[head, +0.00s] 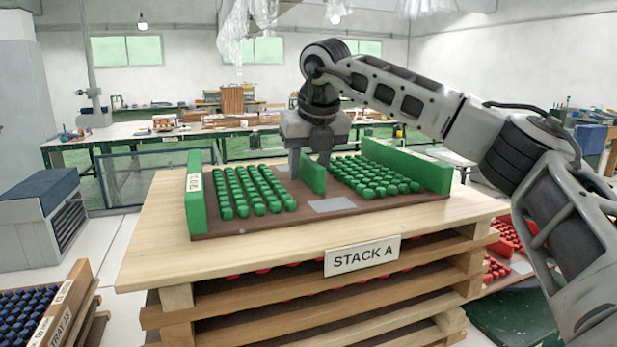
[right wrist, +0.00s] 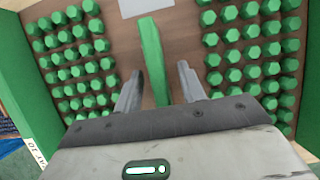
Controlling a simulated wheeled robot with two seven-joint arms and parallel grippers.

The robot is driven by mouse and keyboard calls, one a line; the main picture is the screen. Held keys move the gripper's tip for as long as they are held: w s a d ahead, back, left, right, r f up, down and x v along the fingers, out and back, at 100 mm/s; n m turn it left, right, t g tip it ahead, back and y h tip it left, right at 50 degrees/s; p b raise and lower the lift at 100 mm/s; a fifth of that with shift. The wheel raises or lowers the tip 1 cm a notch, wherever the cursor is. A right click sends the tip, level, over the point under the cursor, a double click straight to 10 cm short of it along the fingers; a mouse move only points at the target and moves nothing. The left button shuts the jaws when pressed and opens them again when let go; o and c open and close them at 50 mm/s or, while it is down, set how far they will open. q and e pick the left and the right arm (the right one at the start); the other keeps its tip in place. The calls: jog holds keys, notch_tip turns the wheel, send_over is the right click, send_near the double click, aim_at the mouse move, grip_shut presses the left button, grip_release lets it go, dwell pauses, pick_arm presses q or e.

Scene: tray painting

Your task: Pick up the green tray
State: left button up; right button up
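The green tray (head: 322,207) has a brown base, green end walls, a green middle divider and rows of green pieces on both sides. It lies on top of the wooden stack labelled "STACK A" (head: 362,255). My right gripper (head: 309,168) reaches down over the tray's middle. In the right wrist view its two fingers (right wrist: 158,88) are apart, one on each side of the green divider (right wrist: 153,60), with gaps showing between finger and divider. My left gripper is in neither view.
Red pieces show in the layers below the green tray. A tray of dark blue pieces (head: 22,318) stands at the lower left, and red pieces (head: 503,238) lie at the right. A grey cabinet (head: 40,225) stands at the left. Long worktables (head: 130,130) are behind.

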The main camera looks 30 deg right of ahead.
grip_shut()
jog(key=shift+r, duration=0.1)
dwell(1.2)
jog(key=shift+r, duration=0.1)
